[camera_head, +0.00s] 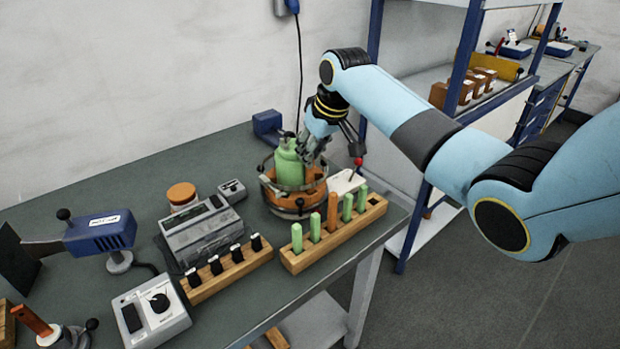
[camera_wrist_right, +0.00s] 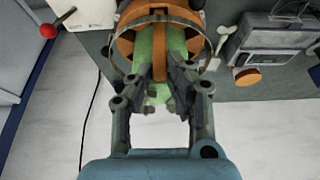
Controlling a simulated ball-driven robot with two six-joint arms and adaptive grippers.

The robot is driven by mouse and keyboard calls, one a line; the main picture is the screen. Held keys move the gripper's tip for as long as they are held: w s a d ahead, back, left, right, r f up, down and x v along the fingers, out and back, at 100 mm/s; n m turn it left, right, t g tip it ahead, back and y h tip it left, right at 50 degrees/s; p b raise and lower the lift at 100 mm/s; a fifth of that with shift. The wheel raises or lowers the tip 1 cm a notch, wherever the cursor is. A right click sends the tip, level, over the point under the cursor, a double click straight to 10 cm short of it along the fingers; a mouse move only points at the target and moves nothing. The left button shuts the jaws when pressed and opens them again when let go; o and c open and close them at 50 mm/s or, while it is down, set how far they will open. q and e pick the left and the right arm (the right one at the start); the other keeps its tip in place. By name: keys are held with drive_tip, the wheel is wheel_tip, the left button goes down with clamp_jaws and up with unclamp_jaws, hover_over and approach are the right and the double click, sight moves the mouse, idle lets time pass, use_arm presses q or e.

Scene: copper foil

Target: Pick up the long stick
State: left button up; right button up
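My right gripper (camera_head: 312,152) is over the round copper-coloured holder (camera_head: 289,209), close to the right side of a green bottle (camera_head: 289,166). A thin stick with a red ball end (camera_head: 358,161) is right of the holder. Which is the long stick is not clear. My left gripper is not in view.
The wooden rack (camera_head: 352,229) stands at the table's right edge. A grey device (camera_head: 203,236), a second rack with black-topped pieces (camera_head: 230,271), and a box with a dial (camera_head: 152,312) fill the left. A blue shelf frame (camera_head: 424,205) stands right of the table.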

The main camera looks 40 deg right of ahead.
clamp_jaws()
